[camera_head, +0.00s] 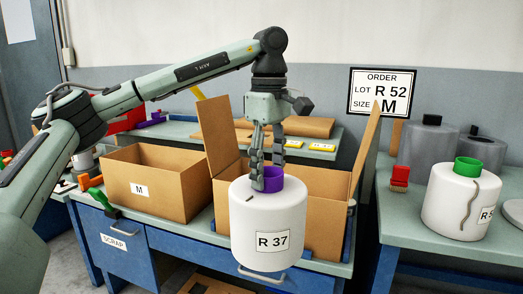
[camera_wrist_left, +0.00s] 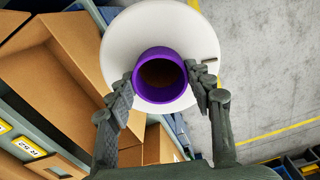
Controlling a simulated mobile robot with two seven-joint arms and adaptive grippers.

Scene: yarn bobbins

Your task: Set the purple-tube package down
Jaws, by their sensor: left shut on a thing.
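The purple-tube package is a white yarn bobbin (camera_head: 267,212) with a purple tube (camera_head: 272,181) in its top and a label reading R 37. My left gripper (camera_head: 266,165) points down and is shut on the purple tube. The bobbin hangs upright in front of an open cardboard box (camera_head: 323,205), hiding part of it and the table's front edge. In the left wrist view the fingers (camera_wrist_left: 165,88) grip both sides of the purple tube (camera_wrist_left: 160,52), with the white bobbin (camera_wrist_left: 120,42) below and grey floor beside it. My right gripper is not in view.
A box marked M (camera_head: 158,190) stands left on the table (camera_head: 215,240). On the right table (camera_head: 400,222) are a white bobbin with a green tube (camera_head: 460,205), two grey wrapped bobbins (camera_head: 425,152) and a red brush (camera_head: 400,177). The order sign (camera_head: 382,92) reads R 52, M.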

